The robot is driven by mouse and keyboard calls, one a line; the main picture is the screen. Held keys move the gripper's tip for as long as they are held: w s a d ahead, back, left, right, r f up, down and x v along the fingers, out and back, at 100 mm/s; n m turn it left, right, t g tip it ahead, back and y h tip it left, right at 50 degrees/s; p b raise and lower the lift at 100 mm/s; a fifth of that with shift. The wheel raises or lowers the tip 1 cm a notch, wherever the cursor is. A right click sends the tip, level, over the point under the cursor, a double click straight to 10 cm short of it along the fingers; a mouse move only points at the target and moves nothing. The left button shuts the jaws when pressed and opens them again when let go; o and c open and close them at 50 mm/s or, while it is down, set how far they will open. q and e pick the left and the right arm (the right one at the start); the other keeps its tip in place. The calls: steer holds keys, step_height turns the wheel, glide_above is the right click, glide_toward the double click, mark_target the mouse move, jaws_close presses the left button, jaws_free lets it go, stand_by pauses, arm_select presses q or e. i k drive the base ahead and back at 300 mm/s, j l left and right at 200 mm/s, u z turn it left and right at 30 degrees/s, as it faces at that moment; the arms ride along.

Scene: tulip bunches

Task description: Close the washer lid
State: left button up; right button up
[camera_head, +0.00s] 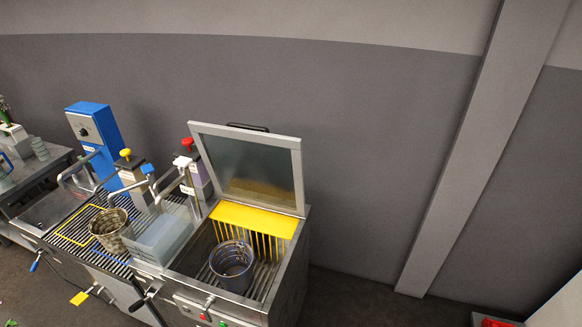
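The washer (285,282) is a metal cabinet at the lower middle of the head view, with a row of controls on its front. Its lid (252,168) stands open and upright at the back, a framed grey panel with a dark handle (248,127) on its top edge. A yellow strip (252,219) runs along the back of the opening below the lid. Inside the washer, a dark bucket-like basket (232,264) sits on a slatted rack. Neither of my grippers shows in this view.
Left of the washer is a slatted metal counter with a woven basket (110,229), a translucent box (163,238) and several dispensers with coloured knobs. A blue unit (94,140) stands behind. Levers stick out in front.

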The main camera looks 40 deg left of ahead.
mark_target(246, 133)
steer(key=i+l+u, duration=0.25)
steer(key=i, duration=0.2)
steer(key=i+l+u, duration=0.2)
steer(key=i, duration=0.2)
steer(key=i+l+u, duration=0.25)
steer(key=i, duration=0.2)
steer(key=i+u, duration=0.25)
steer(key=u, duration=0.2)
steer(key=i+l+u, duration=0.1)
steer(key=u, duration=0.35)
steer(key=i+l+u, duration=0.2)
steer(key=i+u, duration=0.15)
steer(key=u, duration=0.15)
steer(key=i+l+u, duration=0.15)
steer(key=u, duration=0.3)
steer(key=i+l+u, duration=0.1)
steer(key=l+u, duration=0.35)
steer(key=i+l+u, duration=0.1)
steer(key=l+u, duration=0.2)
steer(key=u, duration=0.15)
